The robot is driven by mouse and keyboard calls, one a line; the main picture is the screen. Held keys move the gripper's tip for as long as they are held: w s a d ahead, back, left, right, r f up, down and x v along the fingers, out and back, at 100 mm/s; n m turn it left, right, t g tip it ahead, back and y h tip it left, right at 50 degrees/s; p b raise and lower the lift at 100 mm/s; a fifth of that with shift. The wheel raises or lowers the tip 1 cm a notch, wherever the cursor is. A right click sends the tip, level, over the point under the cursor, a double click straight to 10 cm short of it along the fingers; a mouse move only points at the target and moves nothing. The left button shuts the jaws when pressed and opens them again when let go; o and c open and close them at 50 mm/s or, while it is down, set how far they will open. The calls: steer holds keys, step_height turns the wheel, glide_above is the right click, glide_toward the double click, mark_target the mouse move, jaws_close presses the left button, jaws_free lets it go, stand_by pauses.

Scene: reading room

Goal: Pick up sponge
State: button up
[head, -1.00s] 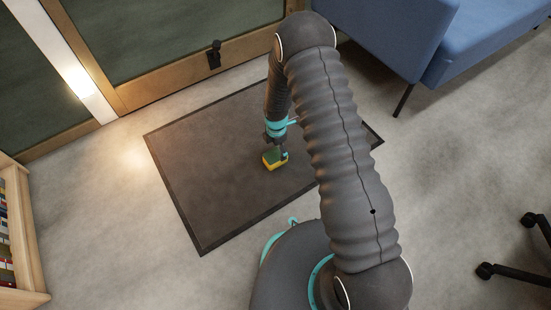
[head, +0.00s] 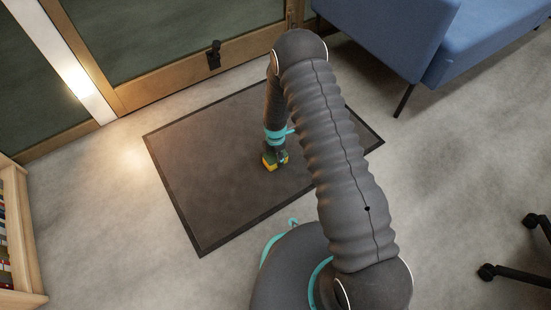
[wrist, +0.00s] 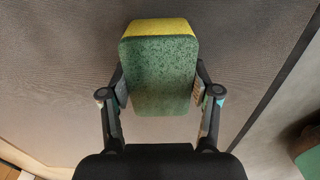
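The sponge (head: 269,163) has a green face and a yellow layer. In the head view it is at the dark mat's right-hand part, under my gripper (head: 277,157). In the wrist view the sponge (wrist: 160,75) sits between the two fingers of my gripper (wrist: 159,92), its green face toward the camera and its yellow edge at the top. The finger pads lie against its left and right sides, so my gripper looks shut on it. The frames do not clearly show whether the sponge rests on the mat or is slightly above it.
The dark mat (head: 205,170) lies flat on the grey floor with clear room around the sponge. A wood-framed door (head: 160,75) is behind it. A blue sofa (head: 395,40) stands at the back right, a bookshelf (head: 20,240) at the left, and a chair base (head: 510,275) at the right.

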steer(key=shift+r, duration=0.1)
steer(key=shift+c, duration=0.3)
steer(key=shift+r, duration=0.6)
step_height(320, 180, up, 3)
steer(key=shift+r+p, duration=0.1)
steer(key=shift+p, duration=0.3)
steer(key=s+d+r, duration=0.1)
steer(key=d+r, duration=0.2)
steer(key=d, duration=0.2)
steer(key=s+d+r+p, duration=0.1)
steer(key=s+d+r, duration=0.1)
steer(key=d, duration=0.4)
steer(key=shift+d+r, duration=0.15)
steer(key=shift+r, duration=0.55)
steer(key=shift+o, duration=1)
steer(key=c, duration=0.4)
steer(key=shift+r, duration=0.1)
